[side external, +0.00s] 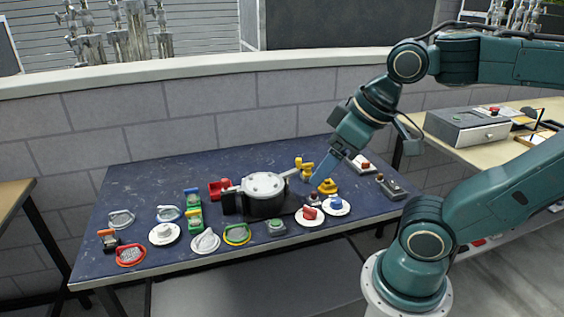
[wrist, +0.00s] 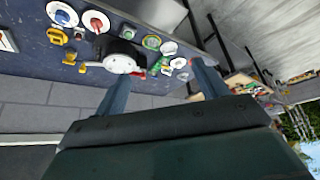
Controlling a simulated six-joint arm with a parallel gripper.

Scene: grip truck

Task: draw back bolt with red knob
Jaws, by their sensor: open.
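A small pale plate with a red knob (side external: 362,163) lies at the back right of the blue table, just right of my gripper's fingers; it looks like the bolt, but its bar is too small to make out. A pale plate with a red mark (wrist: 5,42) at the left edge of the wrist view may be the same thing. My gripper (side external: 316,180) points down and left over the table, right of the pot. In the wrist view its two fingers (wrist: 158,69) are apart with nothing held between them.
A black pot with a silver lid (side external: 265,186) stands mid-table; it also shows in the wrist view (wrist: 122,57). Yellow fittings (side external: 327,186), a dark grey fitting (side external: 391,187) and white discs with knobs (side external: 309,215) lie nearby. Several handles fill the left half. A brick wall stands behind.

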